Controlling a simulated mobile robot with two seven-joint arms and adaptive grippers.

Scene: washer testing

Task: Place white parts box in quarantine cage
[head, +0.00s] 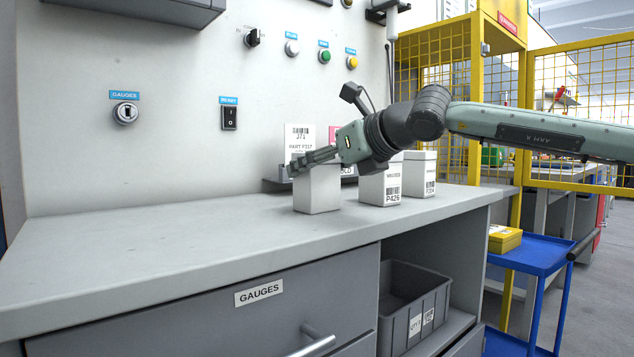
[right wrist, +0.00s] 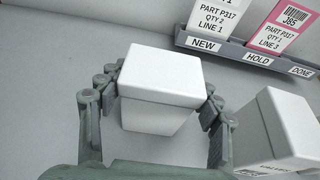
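A plain white parts box (head: 317,191) with a lid stands upright on the grey bench top, at the left of a row of white boxes. My right gripper (head: 311,160) is at its top, reaching in from the right. In the right wrist view the white box (right wrist: 158,88) lies between the two fingers of the right gripper (right wrist: 162,98), one along each side. The fingers look very close to its sides; whether they press on it cannot be told. The yellow mesh cage (head: 461,42) with a red sign stands at the back right. My left gripper is not in view.
Right of the box stand white boxes P425 (head: 393,190) and another (head: 430,178), close to the gripper. A card rack (right wrist: 250,52) is behind. A blue cart (head: 540,255) holds a yellow case (head: 504,239). The left bench top is clear.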

